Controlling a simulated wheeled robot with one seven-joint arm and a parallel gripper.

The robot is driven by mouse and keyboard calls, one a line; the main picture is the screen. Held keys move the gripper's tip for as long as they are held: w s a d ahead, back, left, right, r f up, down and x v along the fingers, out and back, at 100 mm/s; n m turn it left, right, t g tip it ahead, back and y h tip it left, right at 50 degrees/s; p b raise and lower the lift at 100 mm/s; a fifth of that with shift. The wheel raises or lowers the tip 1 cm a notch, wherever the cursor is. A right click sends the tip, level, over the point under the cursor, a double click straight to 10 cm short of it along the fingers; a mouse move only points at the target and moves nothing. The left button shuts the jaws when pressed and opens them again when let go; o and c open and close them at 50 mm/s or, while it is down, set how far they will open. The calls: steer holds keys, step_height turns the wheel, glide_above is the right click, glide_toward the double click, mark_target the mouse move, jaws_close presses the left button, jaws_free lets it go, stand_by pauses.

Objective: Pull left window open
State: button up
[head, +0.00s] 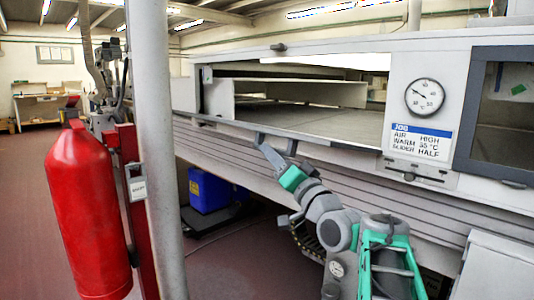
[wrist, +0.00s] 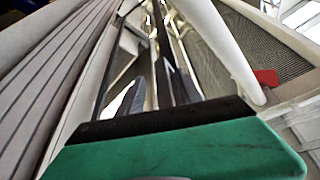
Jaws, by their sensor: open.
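The left window (head: 330,153) is a wide, pale-framed opening in the tunnel's side. Through it I see the grey bed inside; I cannot tell whether a clear pane fills it. My gripper (head: 275,143) is at its lower frame edge, left of the middle, with the fingers spread. I cannot tell whether they touch the frame, and no handle shows clearly there. In the wrist view, the two dark fingers (wrist: 159,92) stand apart beyond the green gripper body, with pale and dark bars beyond them that I cannot identify.
A right window (head: 464,110) with a dark frame, a dial (head: 425,97), a job sign (head: 420,140) and a slider (head: 415,174) are to the right. A grey post (head: 155,150) and red extinguisher (head: 88,215) stand at left. A blue bin (head: 208,190) sits under the tunnel.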

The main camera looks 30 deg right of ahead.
steer(key=v, duration=0.6)
steer(key=shift+s, duration=0.2)
steer(key=shift+p, duration=0.35)
